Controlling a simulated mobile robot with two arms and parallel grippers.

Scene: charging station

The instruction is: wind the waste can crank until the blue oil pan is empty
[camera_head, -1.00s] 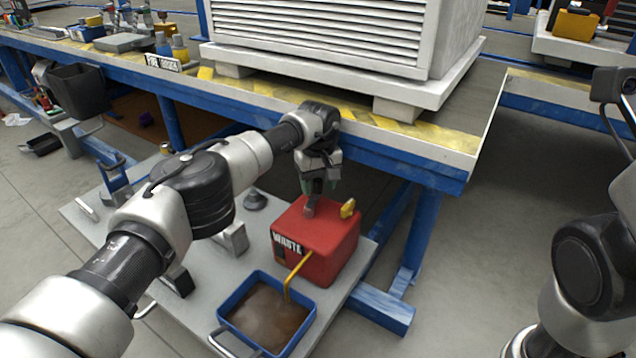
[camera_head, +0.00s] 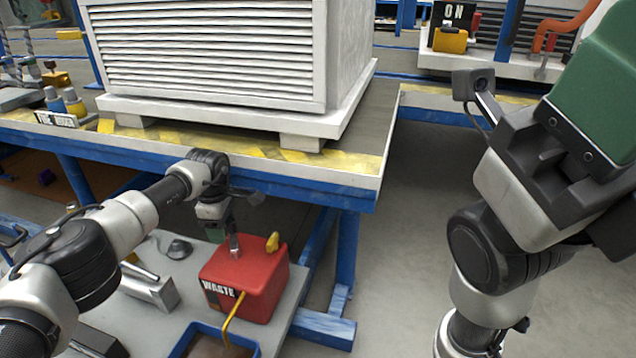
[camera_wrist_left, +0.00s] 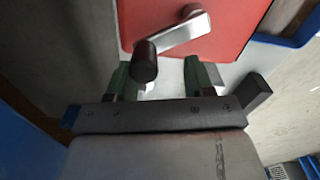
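The red waste can (camera_head: 252,278) stands on the grey lower platform, with a yellow cap (camera_head: 272,242) on top. Its crank (camera_head: 235,250) is a metal arm with a dark knob, clear in the left wrist view (camera_wrist_left: 180,34). My left gripper (camera_head: 230,238) is just above the can at the crank. In the left wrist view its green fingers (camera_wrist_left: 158,82) are apart, with the knob near the gap between them; contact is unclear. The blue oil pan (camera_head: 180,345) is cut off at the bottom edge, with brown oil showing. My right gripper (camera_head: 580,120) is large and close at the right, partly out of frame.
A yellow pipe (camera_head: 234,318) runs from the can down to the pan. The blue-framed workbench (camera_head: 240,172) with a big white louvred cabinet (camera_head: 215,55) stands behind and above. Grey floor (camera_head: 410,230) is open to the right of the bench.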

